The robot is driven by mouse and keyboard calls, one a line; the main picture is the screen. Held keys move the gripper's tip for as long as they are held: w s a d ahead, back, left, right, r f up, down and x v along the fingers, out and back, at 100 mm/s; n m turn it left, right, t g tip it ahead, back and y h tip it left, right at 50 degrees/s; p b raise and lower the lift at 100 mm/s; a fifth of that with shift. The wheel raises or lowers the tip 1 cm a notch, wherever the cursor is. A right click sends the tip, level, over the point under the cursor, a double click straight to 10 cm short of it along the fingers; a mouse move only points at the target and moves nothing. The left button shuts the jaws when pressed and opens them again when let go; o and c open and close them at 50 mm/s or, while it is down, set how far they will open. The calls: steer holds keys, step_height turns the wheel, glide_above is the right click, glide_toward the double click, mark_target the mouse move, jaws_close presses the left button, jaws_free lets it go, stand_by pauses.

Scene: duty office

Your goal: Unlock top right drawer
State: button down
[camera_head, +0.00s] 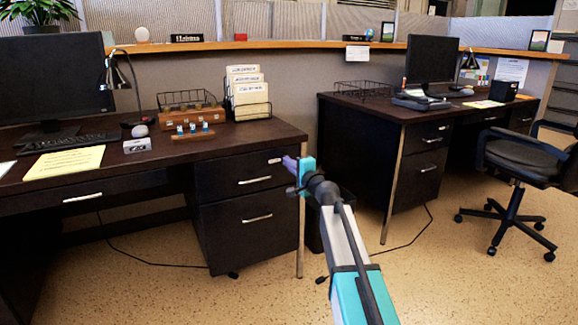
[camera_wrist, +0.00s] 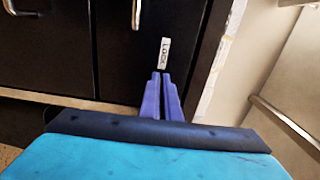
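The top right drawer (camera_head: 236,180) is a dark drawer front with a silver handle (camera_head: 255,180), in the right pedestal of the near desk. It looks closed. A white label reading LOCK (camera_wrist: 165,53) is on its dark front near the desktop edge; it also shows as a small pale tag in the head view (camera_head: 274,161). My gripper (camera_head: 288,163) is at the upper right corner of this drawer. In the wrist view its purple fingers (camera_wrist: 160,76) are close together, tips just below the label. No lock part shows; the fingertips may hide it.
The deeper drawer (camera_head: 250,225) below looks closed. The desktop (camera_head: 240,138) holds a file rack (camera_head: 248,95), a wooden box (camera_head: 190,118), a monitor and a keyboard. A second desk (camera_head: 350,105) and an office chair (camera_head: 525,160) stand at right. Cables lie on the floor.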

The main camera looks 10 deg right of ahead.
steer(key=c, duration=2)
jaws_free()
steer(key=shift+p+v, duration=1.75)
steer(key=shift+v, duration=5.2)
steer(key=shift+r, duration=0.1)
